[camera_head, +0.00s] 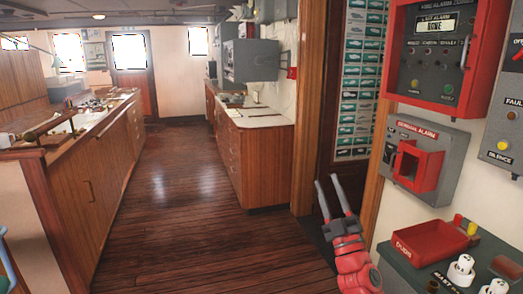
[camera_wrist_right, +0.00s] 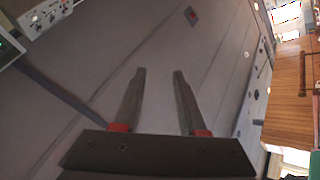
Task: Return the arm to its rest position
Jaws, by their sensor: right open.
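My right gripper (camera_head: 334,195) is at the lower middle right of the head view, with its two grey fingers apart and pointing up and away. Nothing is between the fingers. In the right wrist view the same gripper (camera_wrist_right: 158,72) shows both fingers spread and empty, in front of a grey panelled surface. The red and dark arm behind it is mine. My left gripper is not in view; a blue-grey piece at the far left edge of the head view is too cut off to tell.
To the right are a red alarm box (camera_head: 435,60), a grey general alarm box (camera_head: 425,157) with a red frame, and a green-grey bench with a red tray (camera_head: 430,241) and white fuses (camera_head: 461,270). Wooden cabinets (camera_head: 250,160) stand ahead. The wooden floor (camera_head: 190,215) is clear.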

